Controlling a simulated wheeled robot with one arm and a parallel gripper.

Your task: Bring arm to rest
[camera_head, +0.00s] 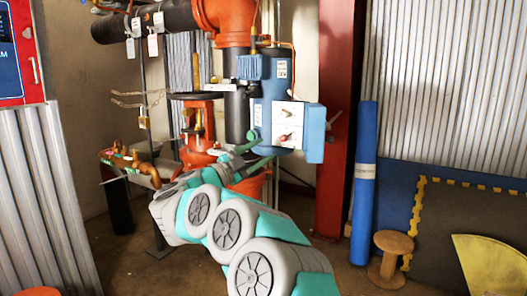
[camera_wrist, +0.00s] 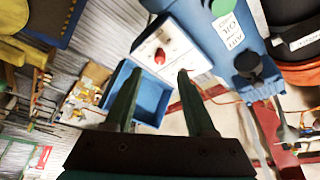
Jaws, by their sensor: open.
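My gripper (camera_head: 256,152) is at the end of my teal and grey arm, raised in the middle of the head view. It is close in front of a blue unit (camera_head: 268,105) with a white panel (camera_head: 289,124) carrying a red knob. In the wrist view the two dark green fingers of my gripper (camera_wrist: 158,74) stand apart with nothing held between them. The white panel and its red knob (camera_wrist: 160,56) show just beyond the fingertips. Whether a finger touches the unit, I cannot tell.
Orange and black pipework (camera_head: 225,22) surrounds the unit above and behind. A red column (camera_head: 337,110) stands to its right. A blue roll (camera_head: 363,185) and a wooden spool (camera_head: 390,258) stand farther right. A corrugated sheet (camera_head: 42,195) is at left.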

